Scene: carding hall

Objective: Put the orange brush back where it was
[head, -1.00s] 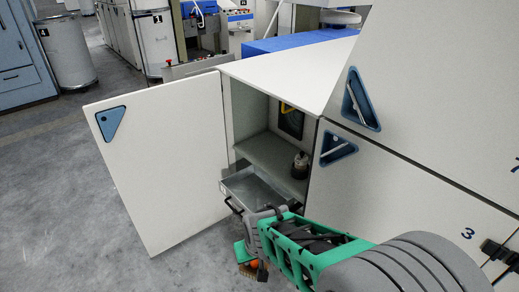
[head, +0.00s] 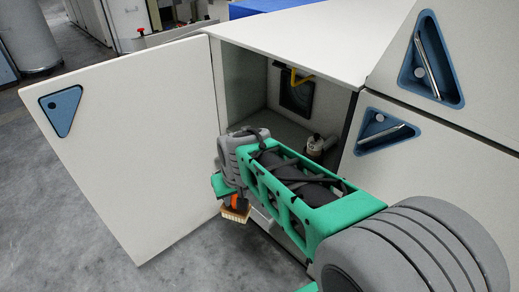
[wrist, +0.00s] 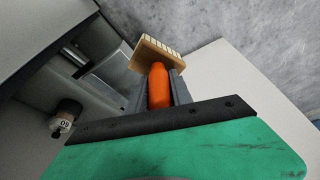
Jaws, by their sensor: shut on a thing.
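The orange brush has an orange handle and a wooden head with pale bristles; it shows in the head view (head: 235,213) and the wrist view (wrist: 159,88). My gripper (wrist: 160,84) is shut on its handle, with the wooden head sticking out beyond the fingers. In the head view the brush hangs below my gripper, in front of the open cabinet and beside its door. My arm hides most of the cabinet's lower front. A yellow hook (head: 297,77) shows inside, under the cabinet's top, and is empty.
The white cabinet door (head: 130,150) stands wide open on the left. A small grey and dark object (head: 318,147) stands on the cabinet shelf (head: 262,128); the wrist view shows it (wrist: 65,115) too. A metal drawer (wrist: 112,68) sticks out below the shelf. Grey floor lies clear in front.

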